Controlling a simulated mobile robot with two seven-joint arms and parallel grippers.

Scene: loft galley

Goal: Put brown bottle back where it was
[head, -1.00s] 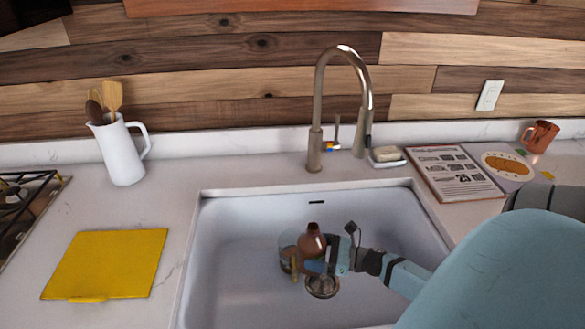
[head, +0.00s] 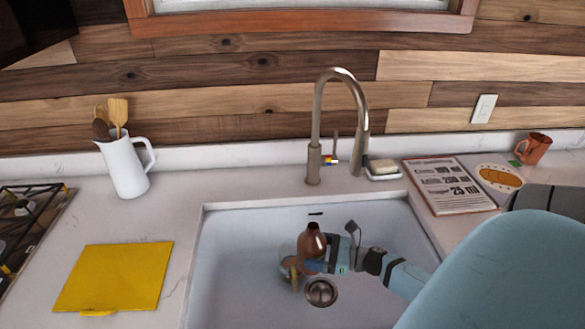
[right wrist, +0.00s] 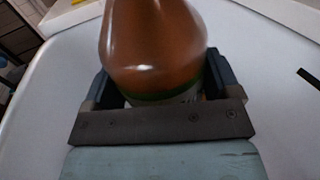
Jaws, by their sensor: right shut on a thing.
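The brown bottle (head: 312,240) is upright over the white sink (head: 232,240), with its narrow neck at the top. My right gripper (head: 313,266) reaches in from the right and is shut around the bottle's lower body. In the right wrist view the bottle (right wrist: 155,40) fills the space between the two dark fingers of the gripper (right wrist: 155,85), and a green band shows low on it. The bottle's base is hidden, so I cannot tell whether it touches the sink floor. My left gripper is not in view.
A small brownish object (head: 290,268) is beside the bottle; its shape is unclear. The drain (head: 320,292) is just in front. The faucet (head: 316,130) arches behind the sink.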

